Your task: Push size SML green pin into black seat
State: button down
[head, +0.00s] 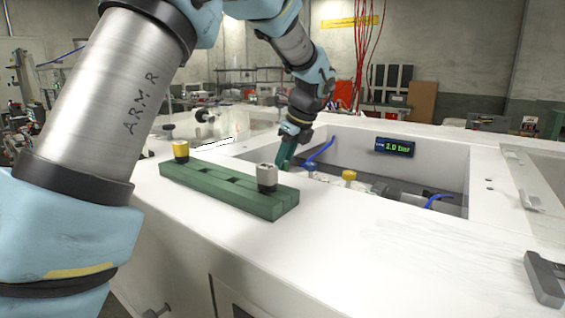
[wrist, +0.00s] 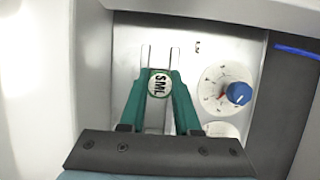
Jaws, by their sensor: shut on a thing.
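In the wrist view, my gripper (wrist: 158,76) is shut on the green pin (wrist: 158,85), whose round end reads SML and faces the camera. Two pale upright metal strips show behind the pin and between the fingers. In the head view, my gripper (head: 286,163) reaches down at the near left side of a recess in the white bench, and the pin cannot be made out there. I cannot pick out the black seat in either view; the pin and fingers may hide it.
A green block (head: 222,190) on the white bench (head: 350,240) carries a yellow-topped piece (head: 181,150) and a grey-topped piece (head: 267,177). The recess holds a yellow knob (head: 349,175), a blue hose (head: 321,151) and a display (head: 394,147) reading 2.0 bar. A blue-knobbed dial (wrist: 238,93) lies right of the pin.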

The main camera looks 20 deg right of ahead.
jog(key=shift+f+b, duration=0.3)
jog(key=shift+f, duration=1.05)
jog(key=c, duration=0.5)
grip_release()
jog(key=shift+c, duration=0.2)
jog(key=b+v, duration=0.2)
jog(key=v, duration=0.8)
jog(key=shift+s+r, duration=0.25)
jog(key=shift+r, duration=0.1)
